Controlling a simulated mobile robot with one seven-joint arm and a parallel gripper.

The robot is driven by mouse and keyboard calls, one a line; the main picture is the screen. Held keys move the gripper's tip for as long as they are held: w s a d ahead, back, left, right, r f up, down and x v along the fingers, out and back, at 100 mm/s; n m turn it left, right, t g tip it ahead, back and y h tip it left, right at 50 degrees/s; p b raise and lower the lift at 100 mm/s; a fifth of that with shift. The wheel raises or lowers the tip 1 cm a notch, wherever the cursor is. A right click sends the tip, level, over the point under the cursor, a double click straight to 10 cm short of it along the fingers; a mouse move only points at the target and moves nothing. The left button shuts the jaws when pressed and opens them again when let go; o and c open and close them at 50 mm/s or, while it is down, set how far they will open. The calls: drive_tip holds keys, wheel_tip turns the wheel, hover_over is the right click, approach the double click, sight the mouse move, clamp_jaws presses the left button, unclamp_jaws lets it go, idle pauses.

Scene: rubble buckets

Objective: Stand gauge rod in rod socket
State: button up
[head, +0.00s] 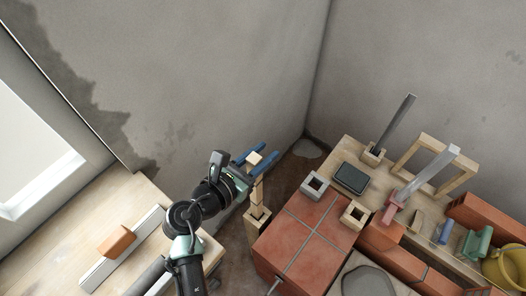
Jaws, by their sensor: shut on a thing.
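My gripper (262,160), with two blue fingers, is shut on a pale wooden rod (258,191) near its top end. The rod hangs roughly upright, and a finger hides part of it. Directly below is a square wooden socket (257,222) on a post, left of the red tiled top. The rod's lower end appears at the socket's mouth; I cannot tell whether it is inside or only above or in front of it.
Right of the red tiled top (300,238), a wooden bench holds a grey bar in a wooden holder (374,154), a dark box (352,178), a wooden frame and another slanted grey bar. A grey square ring (314,185) and a wooden ring (354,214) stand nearby. An orange block (117,241) lies left.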

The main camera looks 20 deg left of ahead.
clamp_jaws()
drive_tip(key=shift+r, duration=0.1)
wheel_tip(320, 180, up, 8)
drive_tip(key=p, duration=0.9)
drive_tip(key=shift+r+p, duration=0.2)
drive_tip(key=shift+p, duration=0.1)
drive_tip(key=shift+d, duration=0.1)
